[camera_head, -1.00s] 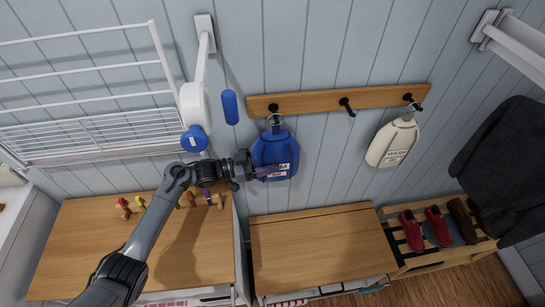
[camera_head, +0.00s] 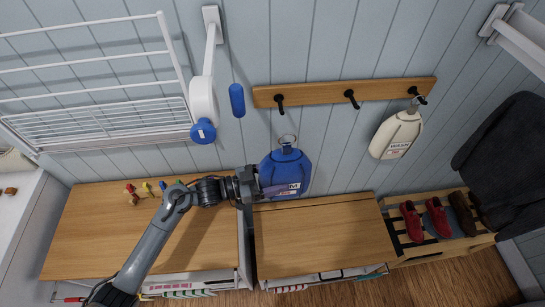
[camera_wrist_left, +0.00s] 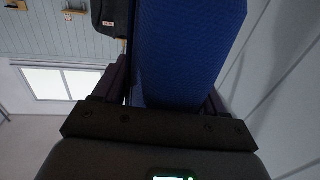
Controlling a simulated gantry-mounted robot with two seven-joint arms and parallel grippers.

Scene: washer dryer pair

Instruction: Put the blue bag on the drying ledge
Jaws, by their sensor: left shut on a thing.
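The blue bag (camera_head: 285,172), with a white label and a ring at its top, is in front of the blue plank wall. Its ring is below the left hook (camera_head: 279,103) and apart from it. My left gripper (camera_head: 268,191) is shut on the bag's lower left side. In the left wrist view the blue bag (camera_wrist_left: 188,45) fills the space between the fingers. A white wire drying rack (camera_head: 100,125) is on the wall at upper left, above a wooden top (camera_head: 130,235). I cannot tell which surface is the drying ledge. My right gripper is not in view.
A white bag (camera_head: 396,136) hangs on the right hook; the middle hook (camera_head: 351,99) is empty. Small colored pegs (camera_head: 132,193) stand on the left wooden top. The right wooden top (camera_head: 320,240) is bare. Shoes (camera_head: 437,216) sit on a rack at right.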

